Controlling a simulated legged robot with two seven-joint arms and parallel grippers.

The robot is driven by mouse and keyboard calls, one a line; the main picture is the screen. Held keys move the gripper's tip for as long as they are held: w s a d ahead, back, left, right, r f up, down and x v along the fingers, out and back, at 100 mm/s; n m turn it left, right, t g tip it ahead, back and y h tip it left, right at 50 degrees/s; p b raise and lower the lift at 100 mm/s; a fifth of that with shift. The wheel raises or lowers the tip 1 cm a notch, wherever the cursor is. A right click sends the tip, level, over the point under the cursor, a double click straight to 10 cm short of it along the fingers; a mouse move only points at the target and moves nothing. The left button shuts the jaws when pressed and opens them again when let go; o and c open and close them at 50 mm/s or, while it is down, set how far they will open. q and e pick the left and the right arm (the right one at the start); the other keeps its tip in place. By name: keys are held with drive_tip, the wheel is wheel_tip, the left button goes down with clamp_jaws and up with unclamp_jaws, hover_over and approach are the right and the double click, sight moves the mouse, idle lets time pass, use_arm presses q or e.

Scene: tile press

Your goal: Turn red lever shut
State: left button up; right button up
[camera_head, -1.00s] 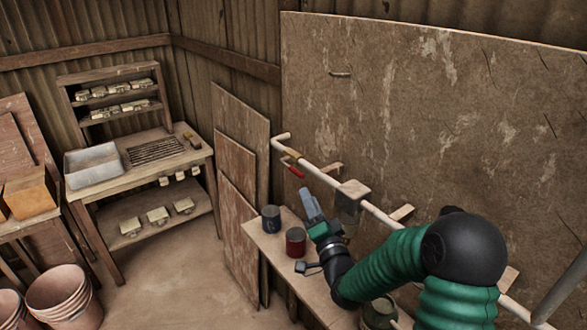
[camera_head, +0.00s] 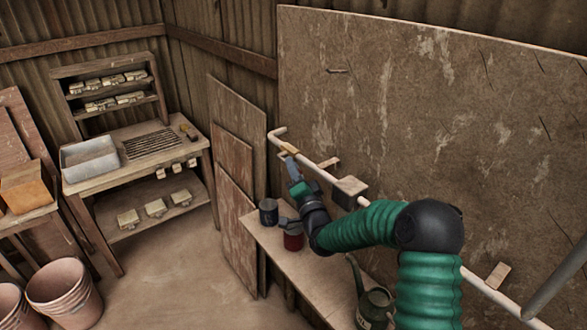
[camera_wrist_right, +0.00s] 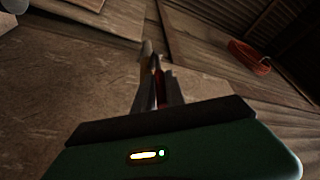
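The red lever (camera_wrist_right: 159,84) shows in the right wrist view as a red strip in the narrow gap between my right gripper's fingers (camera_wrist_right: 158,92). I cannot tell whether the fingers press on it. In the head view my right gripper (camera_head: 292,168) reaches up to the brass valve (camera_head: 289,149) on the white pipe (camera_head: 320,168) and hides most or all of the lever. The lever's exact angle to the pipe cannot be read. My left gripper is not in view.
A shelf below the pipe (camera_head: 325,280) holds a dark blue can (camera_head: 268,212), a red can (camera_head: 292,238) and a watering can (camera_head: 375,308). A grey box (camera_head: 349,188) sits on the pipe right of my gripper. A red coil (camera_wrist_right: 249,56) shows in the wrist view.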

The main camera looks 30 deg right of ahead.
clamp_jaws()
drive_tip(key=shift+s+f, duration=0.1)
drive_tip(key=shift+f, duration=0.1)
idle(0.8)
